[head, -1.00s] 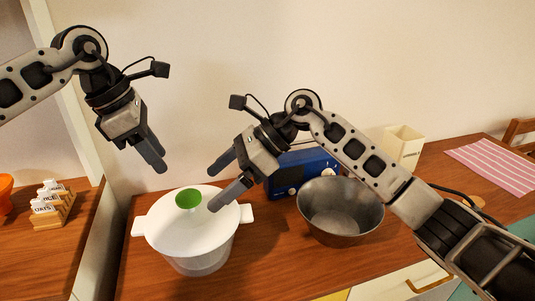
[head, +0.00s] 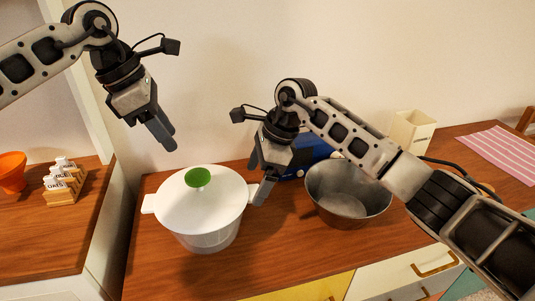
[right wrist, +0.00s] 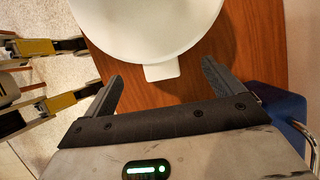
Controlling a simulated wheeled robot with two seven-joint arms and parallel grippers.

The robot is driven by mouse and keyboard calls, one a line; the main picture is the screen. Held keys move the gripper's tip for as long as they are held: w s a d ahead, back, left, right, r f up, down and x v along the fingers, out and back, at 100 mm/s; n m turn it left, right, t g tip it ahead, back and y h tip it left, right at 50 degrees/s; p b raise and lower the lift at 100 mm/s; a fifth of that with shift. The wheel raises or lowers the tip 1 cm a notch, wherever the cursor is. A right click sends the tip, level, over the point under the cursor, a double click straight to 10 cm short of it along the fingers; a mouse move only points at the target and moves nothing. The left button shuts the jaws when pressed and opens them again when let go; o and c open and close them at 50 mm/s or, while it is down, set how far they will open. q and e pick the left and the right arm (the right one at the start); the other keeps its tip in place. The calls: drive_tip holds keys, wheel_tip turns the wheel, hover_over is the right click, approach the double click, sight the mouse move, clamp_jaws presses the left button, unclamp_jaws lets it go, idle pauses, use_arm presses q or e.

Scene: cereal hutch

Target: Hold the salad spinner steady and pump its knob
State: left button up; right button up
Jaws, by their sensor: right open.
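The salad spinner (head: 205,240) stands upright on the wooden counter, with a white lid (head: 190,212), a green knob (head: 198,177) on top and a white handle on each side. My right gripper (head: 258,184) is open at the spinner's right handle. In the right wrist view the handle (right wrist: 162,71) lies in line with the gap between the open fingertips, and the jaws are not closed on it. My left gripper (head: 167,138) hangs in the air behind and left of the knob, apart from the spinner. Its fingers look near each other, but the gap is unclear.
A metal bowl (head: 345,205) stands right of the spinner, with a blue appliance (head: 318,150) behind it, partly hidden by my right arm. A cream container (head: 412,132) and striped mat (head: 495,158) are further right. Spice jars (head: 62,178) and an orange bowl (head: 12,172) are left.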

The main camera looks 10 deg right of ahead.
sight(249, 191)
drive_tip(key=shift+x, duration=2.75)
drive_tip(key=c, duration=1.9)
